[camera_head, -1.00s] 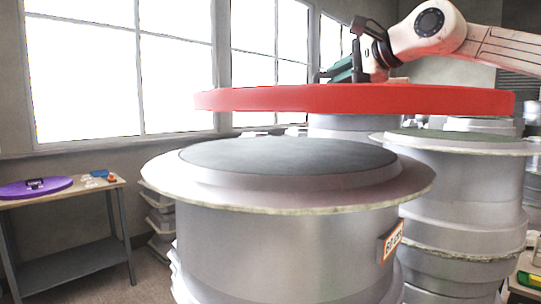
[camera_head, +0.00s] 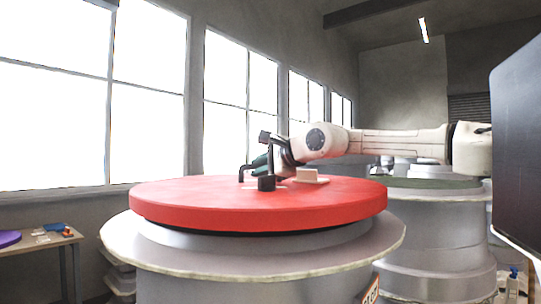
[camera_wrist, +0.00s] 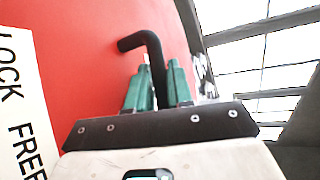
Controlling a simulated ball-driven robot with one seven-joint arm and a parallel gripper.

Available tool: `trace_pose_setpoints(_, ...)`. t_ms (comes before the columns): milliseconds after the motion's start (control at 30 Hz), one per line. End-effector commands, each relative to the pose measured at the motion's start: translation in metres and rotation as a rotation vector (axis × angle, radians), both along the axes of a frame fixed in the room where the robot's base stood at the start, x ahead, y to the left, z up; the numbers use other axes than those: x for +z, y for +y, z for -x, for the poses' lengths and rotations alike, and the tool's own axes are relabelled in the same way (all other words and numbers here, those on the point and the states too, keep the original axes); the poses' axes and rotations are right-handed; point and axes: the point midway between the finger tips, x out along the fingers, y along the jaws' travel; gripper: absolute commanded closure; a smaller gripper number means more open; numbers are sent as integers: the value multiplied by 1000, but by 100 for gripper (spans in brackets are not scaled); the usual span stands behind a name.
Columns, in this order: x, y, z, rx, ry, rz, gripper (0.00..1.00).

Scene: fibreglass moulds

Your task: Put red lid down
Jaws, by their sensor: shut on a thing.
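The red lid (camera_head: 250,203) is a wide flat disc lying level over the top of the near grey mould (camera_head: 250,262). A thin dark gap shows under its front edge, so I cannot tell whether it rests fully on the mould. My gripper (camera_head: 266,165) is above the lid's middle. In the wrist view, the green fingers of my gripper (camera_wrist: 157,82) are shut on the lid's bent black handle (camera_wrist: 146,40). The red lid (camera_wrist: 95,50) fills the left of that view, with a white label (camera_wrist: 22,110) reading "LOCK FREE".
Another grey mould (camera_head: 430,225) stands behind to the right. A small table (camera_head: 45,245) with a purple disc (camera_head: 9,238) and small items is at the lower left. A dark panel (camera_head: 518,150) stands close at the right edge. Large windows line the left wall.

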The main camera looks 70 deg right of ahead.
Motion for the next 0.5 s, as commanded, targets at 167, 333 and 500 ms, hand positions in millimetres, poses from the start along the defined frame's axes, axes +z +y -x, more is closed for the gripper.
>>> trace_pose_setpoints(167, -4, -2, -7, 0, -8, 3, 100)
trace_pose_setpoints(333, -19, -4, -15, 0, -5, 3, 100)
trace_pose_setpoints(500, -38, -3, -14, 0, -5, 4, 100)
